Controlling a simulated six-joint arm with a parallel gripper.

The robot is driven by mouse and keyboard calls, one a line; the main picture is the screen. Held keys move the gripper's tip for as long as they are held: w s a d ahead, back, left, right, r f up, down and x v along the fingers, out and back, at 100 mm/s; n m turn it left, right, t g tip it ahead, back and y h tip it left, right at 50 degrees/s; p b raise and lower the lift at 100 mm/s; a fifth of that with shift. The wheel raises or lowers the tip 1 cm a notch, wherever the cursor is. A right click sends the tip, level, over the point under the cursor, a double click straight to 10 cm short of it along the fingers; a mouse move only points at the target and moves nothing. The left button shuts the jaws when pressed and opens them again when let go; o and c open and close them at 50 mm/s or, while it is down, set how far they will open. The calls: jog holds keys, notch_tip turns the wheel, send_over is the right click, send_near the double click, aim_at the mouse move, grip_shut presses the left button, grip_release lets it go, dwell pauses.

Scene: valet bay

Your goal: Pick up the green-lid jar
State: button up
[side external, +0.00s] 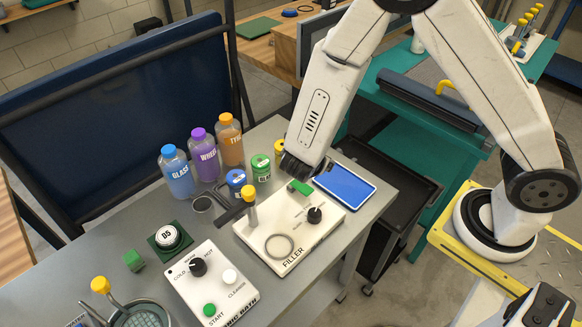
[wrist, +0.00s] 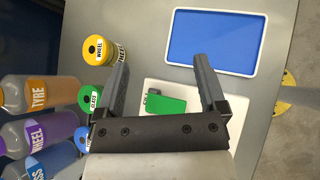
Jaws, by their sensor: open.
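The green-lid jar (side external: 261,168) stands upright on the grey bench in the side external view, between a blue-lid jar and a yellow-lid jar. In the wrist view the green-lid jar (wrist: 90,97) is at the left, just outside my left finger, and partly hidden by it. My gripper (side external: 292,172) is low over the back of the filler box, to the right of the jar. In the wrist view my gripper (wrist: 160,75) has its fingers spread wide, with a green block (wrist: 166,105) on the filler box between and below them. It holds nothing.
The yellow-lid jar (wrist: 97,48) and blue-lid jar (side external: 236,180) flank the green one closely. Blue, purple and orange bottles (side external: 204,155) stand behind. The filler box (side external: 290,235) with its yellow-topped spout (side external: 249,195) and a blue tablet (side external: 345,185) are nearby.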

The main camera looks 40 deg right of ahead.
aim_at(262, 169)
jog(key=w+a+f+n+t, duration=0.2)
jog(key=a+n, duration=0.1)
jog(key=w+a+n+t, duration=0.1)
jog(key=n+t, duration=0.1)
jog(key=shift+w+a+f, duration=0.35)
jog(key=shift+w+f, duration=0.05)
jog(key=a+n+t, duration=0.1)
jog(key=a, duration=0.1)
jog(key=w+a+f+n+t+y, duration=0.1)
jog(key=n, duration=0.1)
jog(key=w+a+f+n+t+y, duration=0.1)
jog(key=a+n, duration=0.1)
jog(key=shift+w+a+f+t, duration=0.1)
jog(key=shift+a+f+t, duration=0.15)
jog(key=shift+a+t, duration=0.1)
jog(key=shift+y, duration=0.3)
jog(key=shift+x, duration=3.9)
jog(key=shift+r, duration=0.15)
jog(key=c, duration=1)
jog(key=shift+r, duration=0.15)
